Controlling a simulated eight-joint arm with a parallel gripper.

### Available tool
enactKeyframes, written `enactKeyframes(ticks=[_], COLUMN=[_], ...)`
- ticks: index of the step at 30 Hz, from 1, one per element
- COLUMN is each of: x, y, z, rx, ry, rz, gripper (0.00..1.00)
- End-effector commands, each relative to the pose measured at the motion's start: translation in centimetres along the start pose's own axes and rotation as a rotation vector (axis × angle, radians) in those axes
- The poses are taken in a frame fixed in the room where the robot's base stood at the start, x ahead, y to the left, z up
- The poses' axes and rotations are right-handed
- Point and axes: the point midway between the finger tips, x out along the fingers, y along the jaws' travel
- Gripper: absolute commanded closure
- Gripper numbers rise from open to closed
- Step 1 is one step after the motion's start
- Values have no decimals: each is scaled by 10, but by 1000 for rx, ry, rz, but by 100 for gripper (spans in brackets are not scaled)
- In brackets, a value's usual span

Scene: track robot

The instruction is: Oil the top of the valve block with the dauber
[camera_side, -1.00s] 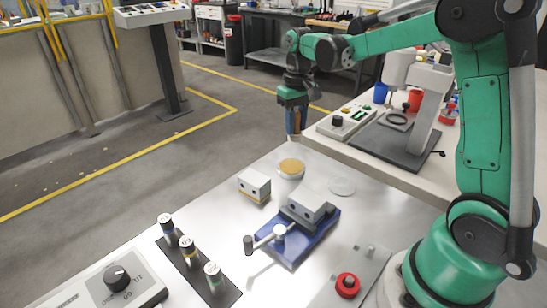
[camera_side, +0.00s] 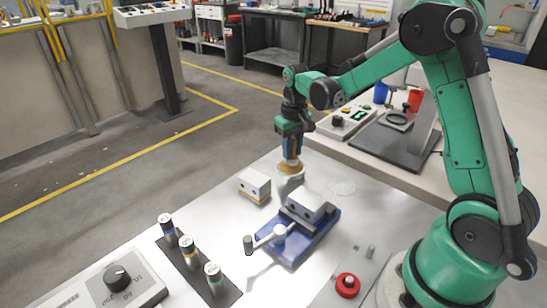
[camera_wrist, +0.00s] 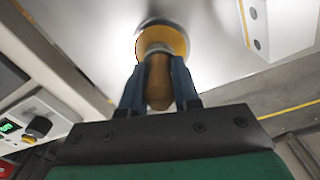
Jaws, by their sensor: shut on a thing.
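My gripper (camera_side: 291,152) is shut on the dauber, whose brown wooden handle (camera_wrist: 158,82) shows between the blue fingers in the wrist view. The dauber points down, with its pale lower end (camera_side: 291,163) at the round dish of amber oil (camera_side: 282,169). I cannot tell whether its tip touches the oil. The dish also shows in the wrist view (camera_wrist: 176,40), partly hidden by the dauber. A pale block with two dark holes and a yellow stripe, seemingly the valve block (camera_side: 254,185), stands left of the dish; its side shows in the wrist view (camera_wrist: 272,22).
A blue vise (camera_side: 295,243) with grey jaws and a long handle stands in front of the dish. A dark strip with several small bottles (camera_side: 188,245), a dial box (camera_side: 122,283) and a red button (camera_side: 347,285) lie nearer.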

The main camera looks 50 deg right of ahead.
Motion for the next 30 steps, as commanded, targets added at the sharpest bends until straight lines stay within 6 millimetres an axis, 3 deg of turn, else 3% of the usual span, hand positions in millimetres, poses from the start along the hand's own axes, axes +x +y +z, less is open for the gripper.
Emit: enactKeyframes(ticks=[30], x=[5], y=[0], z=[0], rx=[0], ry=[0], rz=[0], gripper=[100])
